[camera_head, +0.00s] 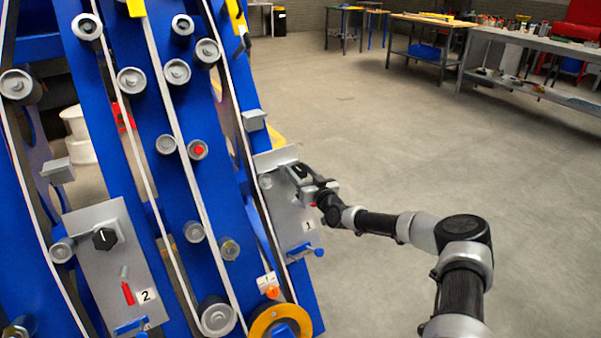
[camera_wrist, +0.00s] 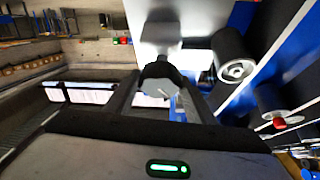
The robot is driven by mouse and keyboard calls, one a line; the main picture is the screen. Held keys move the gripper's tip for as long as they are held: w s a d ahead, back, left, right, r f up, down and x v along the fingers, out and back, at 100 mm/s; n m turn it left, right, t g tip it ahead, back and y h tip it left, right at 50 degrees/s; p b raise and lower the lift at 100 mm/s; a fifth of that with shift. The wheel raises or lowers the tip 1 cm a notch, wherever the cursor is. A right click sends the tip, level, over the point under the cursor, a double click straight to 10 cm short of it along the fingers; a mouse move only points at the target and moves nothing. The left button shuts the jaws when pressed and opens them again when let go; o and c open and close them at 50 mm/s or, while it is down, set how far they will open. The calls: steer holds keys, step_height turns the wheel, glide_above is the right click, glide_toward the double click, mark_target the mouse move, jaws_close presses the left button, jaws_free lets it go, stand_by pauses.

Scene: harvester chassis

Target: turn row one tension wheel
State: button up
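The row one panel (camera_head: 288,207) is a grey plate marked 1 on the right side of the blue chassis. Its tension wheel, a dark faceted knob, shows in the wrist view (camera_wrist: 160,78) with a short light line on its face. In the head view, my gripper (camera_head: 308,180) reaches the panel's upper right from the right and covers most of the wheel. In the wrist view, my gripper's two fingers (camera_wrist: 161,88) stand on either side of the wheel. I cannot tell whether they press on it or leave a small gap.
A second panel (camera_head: 110,280), marked 2, carries a similar black knob (camera_head: 104,238) and a red marker. Several grey rollers and white belts run over the blue chassis (camera_head: 180,120). A workbench (camera_head: 535,45) stands at the back right. The floor (camera_head: 400,150) between is clear.

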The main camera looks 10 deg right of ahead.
steer(key=c, duration=0.6)
steer(key=shift+a+r+m+h+p, duration=0.1)
steer(key=shift+r+m+h+p, duration=0.05)
steer(key=shift+m+h+p, duration=0.85)
steer(key=m+h+p, duration=0.1)
steer(key=m, duration=0.2)
steer(key=shift+m, duration=0.3)
steer(key=m+h+p, duration=0.1)
steer(key=m, duration=0.1)
steer(key=m+g+h+p, duration=0.1)
steer(key=m, duration=0.2)
steer(key=shift+h, duration=0.4)
steer(key=shift+m+g+h+p, duration=0.5)
steer(key=shift+m+h+p, duration=0.15)
steer(key=shift+m, duration=0.75)
